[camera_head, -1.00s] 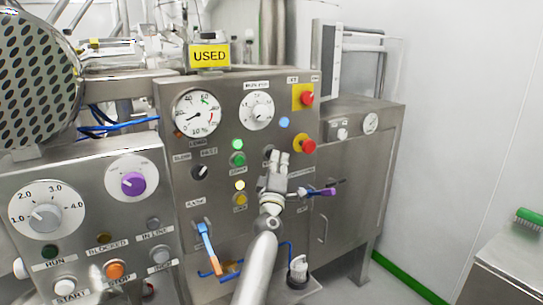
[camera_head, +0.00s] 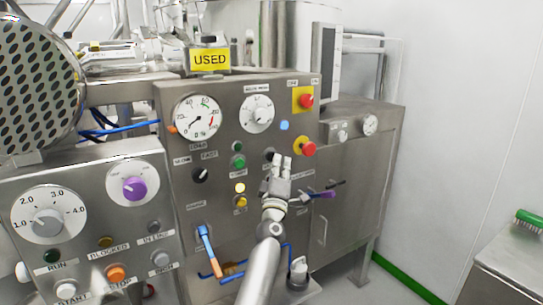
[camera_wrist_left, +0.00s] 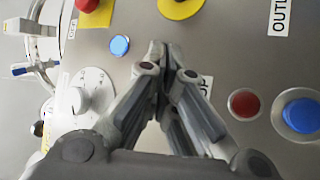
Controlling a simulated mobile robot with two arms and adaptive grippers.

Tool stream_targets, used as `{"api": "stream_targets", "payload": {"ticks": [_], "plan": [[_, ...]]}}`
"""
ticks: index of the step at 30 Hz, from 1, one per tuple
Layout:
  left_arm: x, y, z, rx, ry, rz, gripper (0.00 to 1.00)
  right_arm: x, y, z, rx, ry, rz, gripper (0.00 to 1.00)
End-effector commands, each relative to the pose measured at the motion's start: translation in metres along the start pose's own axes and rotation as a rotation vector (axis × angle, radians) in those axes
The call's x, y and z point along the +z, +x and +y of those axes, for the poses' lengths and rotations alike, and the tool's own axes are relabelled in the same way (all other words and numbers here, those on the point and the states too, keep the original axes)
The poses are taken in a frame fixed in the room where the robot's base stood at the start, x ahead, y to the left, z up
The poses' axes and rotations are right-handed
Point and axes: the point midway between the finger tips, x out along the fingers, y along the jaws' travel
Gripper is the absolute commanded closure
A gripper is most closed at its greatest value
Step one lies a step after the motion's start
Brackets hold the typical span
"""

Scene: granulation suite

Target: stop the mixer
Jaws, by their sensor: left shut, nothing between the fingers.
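The steel mixer control panel (camera_head: 222,112) stands in the middle of the head view. It carries a green button (camera_head: 238,162) with a dark lamp (camera_head: 237,147) above it, and a lit yellow lamp (camera_head: 240,188) lower down. My left gripper (camera_head: 282,160) is shut and empty, its fingertips at the panel beside a dark round control (camera_head: 270,154). The left wrist view shows the closed fingertips (camera_wrist_left: 158,48) close to the panel; they hide what lies behind them. A label partly hidden by the fingers ends in "OP". Contact cannot be told. My right gripper is not in view.
Red emergency buttons (camera_head: 306,100) and (camera_head: 308,149) on yellow plates sit right of the gripper, with a lit blue button (camera_head: 284,126) above it. A purple handle (camera_head: 323,194) sticks out to the right. A second panel (camera_head: 90,180) stands at left.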

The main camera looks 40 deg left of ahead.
Motion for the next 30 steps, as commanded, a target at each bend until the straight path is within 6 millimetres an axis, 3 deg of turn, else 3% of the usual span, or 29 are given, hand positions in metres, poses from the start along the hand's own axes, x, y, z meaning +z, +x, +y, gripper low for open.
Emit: {"api": "stream_targets", "payload": {"ticks": [11,30], "plan": [[0.002,-0.002,0.002,-0.001,0.0,-0.001,1.0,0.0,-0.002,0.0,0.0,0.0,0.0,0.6],[0.026,-0.036,0.026,0.0,0.0,-0.001,1.0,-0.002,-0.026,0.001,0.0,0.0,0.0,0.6]]}}
